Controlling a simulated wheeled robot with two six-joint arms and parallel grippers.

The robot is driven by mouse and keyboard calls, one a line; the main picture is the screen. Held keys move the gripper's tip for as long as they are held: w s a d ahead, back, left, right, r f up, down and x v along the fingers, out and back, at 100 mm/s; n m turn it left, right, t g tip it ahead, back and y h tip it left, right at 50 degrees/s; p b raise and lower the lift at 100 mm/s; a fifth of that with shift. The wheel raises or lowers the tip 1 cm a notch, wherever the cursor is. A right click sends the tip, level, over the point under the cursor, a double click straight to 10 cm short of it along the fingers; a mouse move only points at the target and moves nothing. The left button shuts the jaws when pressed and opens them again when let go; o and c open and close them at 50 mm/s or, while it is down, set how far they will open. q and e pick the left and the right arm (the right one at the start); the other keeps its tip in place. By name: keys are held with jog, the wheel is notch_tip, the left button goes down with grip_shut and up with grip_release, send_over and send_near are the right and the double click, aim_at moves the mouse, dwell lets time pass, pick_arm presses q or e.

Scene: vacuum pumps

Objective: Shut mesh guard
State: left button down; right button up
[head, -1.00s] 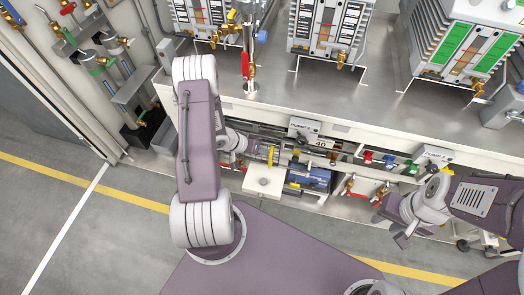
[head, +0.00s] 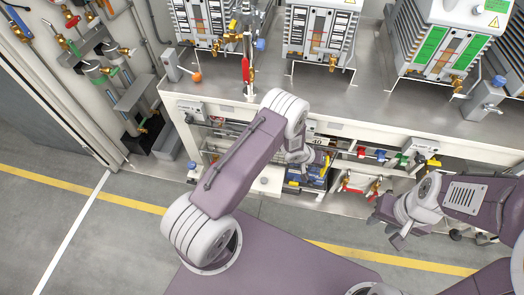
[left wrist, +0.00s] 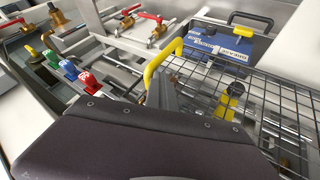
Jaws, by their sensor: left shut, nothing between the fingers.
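The mesh guard (left wrist: 250,92) is a dark wire grid in the left wrist view, with a thick yellow handle (left wrist: 164,60) at its near left edge. It lies in front of a blue box with a black handle (left wrist: 228,42) and white labels. My left gripper (left wrist: 163,88) is shut and empty, its dark fingers close beside the yellow handle; I cannot tell whether they touch it. In the head view my left gripper (head: 312,160) is small, partly hidden by its wrist, above the lower shelf. My right gripper (head: 385,232) is open and empty, over the floor at right.
Red-handled valves (left wrist: 155,25) stand behind the guard, and red, blue and green knobs (left wrist: 68,68) line the left. The metal bench (head: 225,95) carries pump units (head: 318,35) above the shelf. The grey floor in front is clear.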

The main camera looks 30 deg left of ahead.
pick_arm(q)
jog(key=shift+w+d, duration=0.15)
jog(key=shift+d, duration=0.4)
jog(key=shift+w+d, duration=0.15)
jog(key=shift+d, duration=0.4)
jog(key=p+v, duration=0.3)
jog(key=v, duration=0.6)
